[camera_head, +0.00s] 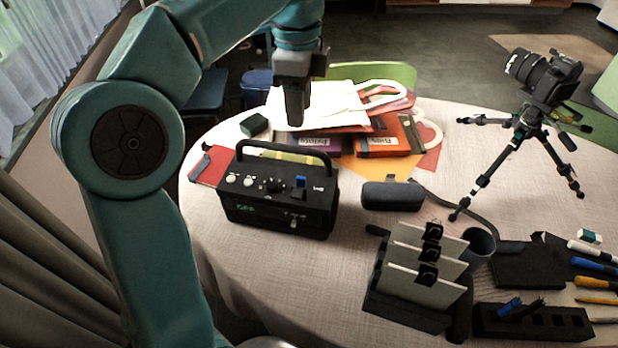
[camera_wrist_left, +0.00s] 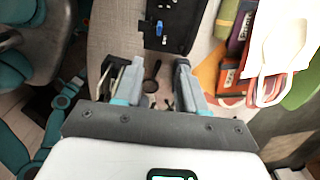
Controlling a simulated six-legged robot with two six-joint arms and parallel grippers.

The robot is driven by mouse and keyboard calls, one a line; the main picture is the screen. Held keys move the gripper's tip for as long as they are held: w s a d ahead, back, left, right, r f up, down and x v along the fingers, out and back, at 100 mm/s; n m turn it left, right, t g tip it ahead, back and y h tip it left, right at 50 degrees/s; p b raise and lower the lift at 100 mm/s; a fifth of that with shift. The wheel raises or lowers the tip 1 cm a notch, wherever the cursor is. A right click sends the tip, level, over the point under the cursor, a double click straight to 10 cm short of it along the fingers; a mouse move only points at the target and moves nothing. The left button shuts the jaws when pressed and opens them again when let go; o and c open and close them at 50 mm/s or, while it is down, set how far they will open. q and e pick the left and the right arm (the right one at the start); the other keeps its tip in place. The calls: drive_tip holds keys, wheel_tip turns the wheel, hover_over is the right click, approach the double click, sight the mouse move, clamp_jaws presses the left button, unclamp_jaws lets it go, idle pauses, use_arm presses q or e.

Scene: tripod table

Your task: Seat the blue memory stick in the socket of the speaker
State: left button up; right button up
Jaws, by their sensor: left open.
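The black speaker (camera_head: 270,212) stands at the left of the table, its handle raised. A small blue piece (camera_head: 300,182), which looks like the blue memory stick, stands up from the right part of its top panel. The wrist view shows the speaker (camera_wrist_left: 180,22) beyond my fingertips, with the blue piece (camera_wrist_left: 159,28) on it. I cannot tell how deep it sits. My left gripper (camera_head: 294,112) is in the air behind and above the speaker, apart from it. Its fingers (camera_wrist_left: 156,68) are spread and empty in the wrist view. My right gripper is not in view.
A black block (camera_head: 560,325) at the front right holds another blue item (camera_head: 510,306). A rack (camera_head: 385,308) with pale plates stands in front, a dark case (camera_head: 392,196) right of the speaker. A tripod camera (camera_head: 545,75) is at the right. Books (camera_head: 385,140) and a white bag (camera_head: 335,105) lie behind.

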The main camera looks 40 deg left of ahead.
use_arm(q)
drive_tip(key=b, duration=0.3)
hover_over(301, 177)
wheel_tip(301, 177, down, 10)
drive_tip(key=shift+s+a+f, duration=0.15)
drive_tip(key=f+b, duration=0.1)
drive_tip(key=f, duration=0.5)
drive_tip(key=shift+w, duration=0.2)
drive_tip(key=shift+s, duration=0.1)
clamp_jaws()
